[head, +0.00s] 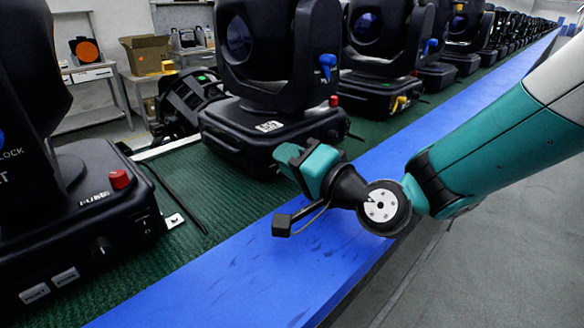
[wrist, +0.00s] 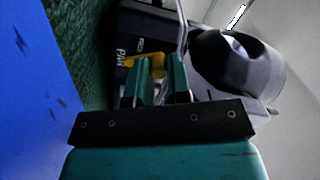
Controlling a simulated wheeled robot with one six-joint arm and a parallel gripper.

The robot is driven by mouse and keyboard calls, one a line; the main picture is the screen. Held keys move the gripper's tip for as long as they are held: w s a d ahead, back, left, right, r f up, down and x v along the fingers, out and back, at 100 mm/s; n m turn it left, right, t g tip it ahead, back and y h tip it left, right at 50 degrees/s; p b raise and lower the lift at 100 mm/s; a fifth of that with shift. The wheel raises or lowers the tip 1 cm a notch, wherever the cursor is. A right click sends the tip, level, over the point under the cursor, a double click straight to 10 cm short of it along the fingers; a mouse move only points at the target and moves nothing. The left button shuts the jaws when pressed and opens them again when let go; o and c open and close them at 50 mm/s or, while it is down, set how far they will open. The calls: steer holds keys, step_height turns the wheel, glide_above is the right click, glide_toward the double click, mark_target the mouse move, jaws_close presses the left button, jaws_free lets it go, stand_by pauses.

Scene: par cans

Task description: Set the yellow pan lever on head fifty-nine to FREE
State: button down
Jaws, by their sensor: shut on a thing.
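The yellow pan lever (wrist: 157,66) shows in the wrist view between my gripper's fingers, next to a white "PAN" marking on a dark base. My gripper (wrist: 162,76) is shut on the lever. Part of the lever sticks out left of the left finger. The lever's pointing direction and its FREE mark cannot be made out. In the head view my gripper (head: 288,158) reaches the front right corner of the middle moving head (head: 262,128), and hides the lever there. A white number on that base is too blurred to read surely.
A blue strip (head: 250,270) runs along the front of the green mat (head: 215,185). Another moving head (head: 85,200) stands near at left; a row of more runs back to the right, the nearest with its own yellow lever (head: 400,104). Shelves and a box stand behind.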

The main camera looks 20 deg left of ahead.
steer(key=shift+s+f+n+b, duration=0.15)
steer(key=shift+n+b, duration=0.2)
steer(key=shift+n, duration=0.25)
steer(key=c, duration=1.1)
jaws_free()
steer(key=shift+o, duration=0.2)
steer(key=shift+s+d+b, duration=0.2)
steer(key=shift+d+b, duration=0.1)
steer(key=shift+d, duration=0.05)
steer(key=b+v, duration=0.7)
steer(key=v, duration=0.7)
steer(key=shift+s+d+f, duration=0.1)
steer(key=shift+f, duration=0.1)
steer(key=b, duration=0.2)
steer(key=shift+s+d+b, duration=0.3)
steer(key=shift+b, duration=0.1)
steer(key=shift+s+d+r+b, duration=0.25)
steer(key=shift+s+d+b, duration=0.1)
steer(key=shift+d+b, duration=0.4)
